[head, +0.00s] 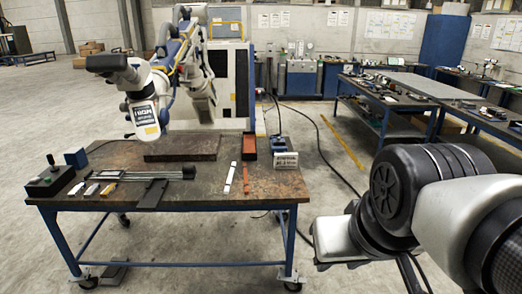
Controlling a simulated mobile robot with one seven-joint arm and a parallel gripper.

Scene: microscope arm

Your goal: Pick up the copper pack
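No object can be identified for sure as the copper pack. A thin orange-red strip (246,178) lies on the worktable (190,190), right of a white strip (230,177). Several small bars lie near the table's left end, among them a yellowish one (92,189) and a pale one (108,189); they are too small to tell their material. My arm's links fill the right foreground, apart from the table. My gripper is not in view, so its state and anything in it are hidden.

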